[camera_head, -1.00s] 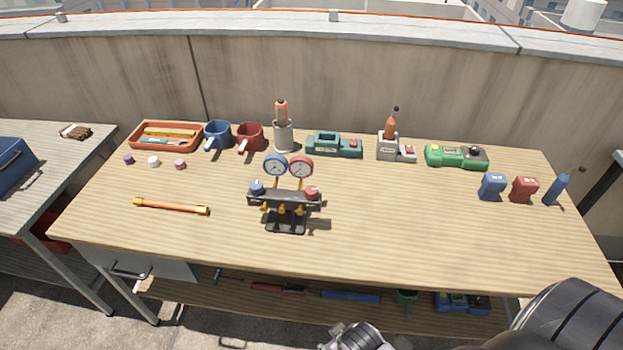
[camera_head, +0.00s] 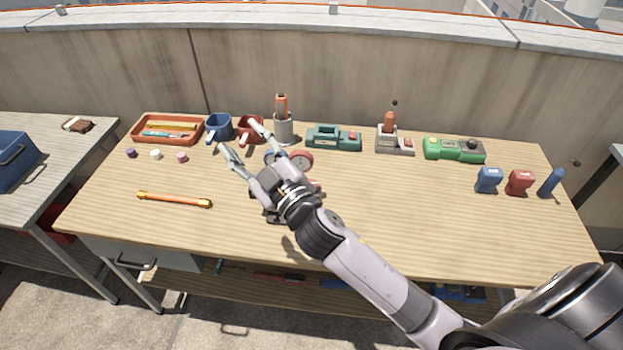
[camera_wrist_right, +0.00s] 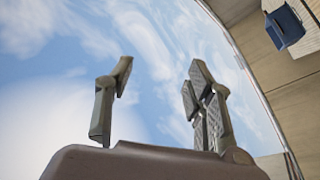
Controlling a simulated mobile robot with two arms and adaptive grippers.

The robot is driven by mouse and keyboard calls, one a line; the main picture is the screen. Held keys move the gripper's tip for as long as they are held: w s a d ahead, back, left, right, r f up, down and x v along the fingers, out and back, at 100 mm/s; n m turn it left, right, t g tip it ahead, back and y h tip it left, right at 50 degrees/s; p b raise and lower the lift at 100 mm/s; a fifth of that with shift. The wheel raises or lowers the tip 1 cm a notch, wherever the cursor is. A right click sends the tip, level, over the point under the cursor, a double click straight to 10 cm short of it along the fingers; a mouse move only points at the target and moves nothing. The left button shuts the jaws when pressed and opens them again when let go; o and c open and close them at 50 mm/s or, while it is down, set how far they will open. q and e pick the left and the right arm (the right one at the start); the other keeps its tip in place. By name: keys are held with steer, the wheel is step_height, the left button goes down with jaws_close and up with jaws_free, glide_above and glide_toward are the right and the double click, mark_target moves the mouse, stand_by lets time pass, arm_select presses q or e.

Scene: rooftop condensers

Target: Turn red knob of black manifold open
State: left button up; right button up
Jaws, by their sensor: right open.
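The black manifold (camera_head: 272,217) stands on the wooden workbench, mostly hidden behind my right arm and gripper in the head view. Its red gauge (camera_head: 301,160) shows beside my wrist, and a sliver of the red knob (camera_head: 316,187) shows below it. The blue gauge is mostly covered. My right gripper (camera_head: 243,143) is open and empty, above and in front of the manifold, with its fingers pointing to the back left. In the right wrist view its spread fingers (camera_wrist_right: 158,95) have only sky between them. My left gripper is out of view.
Blue mug (camera_head: 218,128), red mug (camera_head: 248,127) and grey holder (camera_head: 283,128) stand behind the manifold. An orange tray (camera_head: 140,142) is at the back left, an orange-yellow rod (camera_head: 174,200) at the front left.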

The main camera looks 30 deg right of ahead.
steer(key=a+r+n+g+y, duration=0.2)
steer(key=a+r+n+y, duration=0.55)
steer(key=n+y, duration=0.25)
steer(key=s+a+f+n+g+y, duration=0.2)
steer(key=a+n+g+y, duration=0.2)
steer(key=a+n+g, duration=0.6)
steer(key=w+d+f+n+g+h, duration=0.1)
steer(key=d+f+n+g+h, duration=0.5)
steer(key=d+f+g+h, duration=0.15)
steer(key=w+d+m+h, duration=0.3)
steer(key=d+h, duration=0.8)
steer(key=d, duration=1.4)
steer(key=shift+g, duration=0.25)
step_height(320, 180, down, 17)
steer(key=p, duration=0.3)
steer(key=shift+a+p, duration=0.15)
steer(key=shift+p, duration=0.25)
